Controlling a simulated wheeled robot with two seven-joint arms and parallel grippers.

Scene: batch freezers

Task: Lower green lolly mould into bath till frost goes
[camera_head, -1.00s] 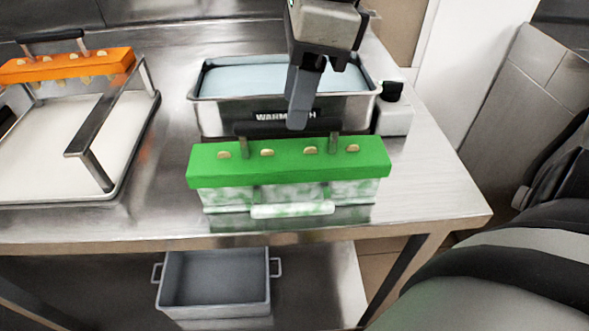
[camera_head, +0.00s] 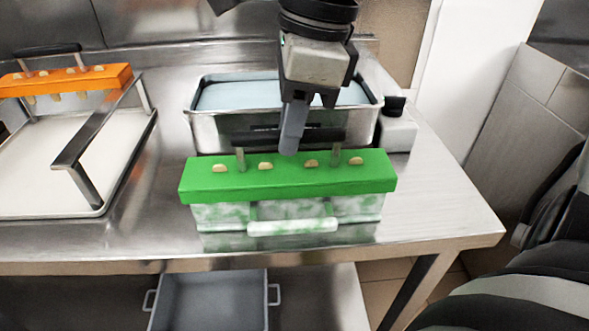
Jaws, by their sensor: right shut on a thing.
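The green lolly mould (camera_head: 287,176) is in front of the bath, with several stick ends showing on its top. White frost covers its lower front. My right gripper (camera_head: 291,140) is shut on the mould's dark handle bar (camera_head: 262,141). I cannot tell whether the mould touches the table or hangs just above it. The bath (camera_head: 205,131) is a steel tub of pale blue water behind the mould; the gripper and mould hide part of its front. My left gripper does not show.
An orange mould (camera_head: 66,78) sits on a metal rack over a white tray (camera_head: 60,170) at the left. A black-knobbed unit (camera_head: 397,132) adjoins the bath at the right. A grey bin (camera_head: 208,300) stands on the shelf below. The table's right end is clear.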

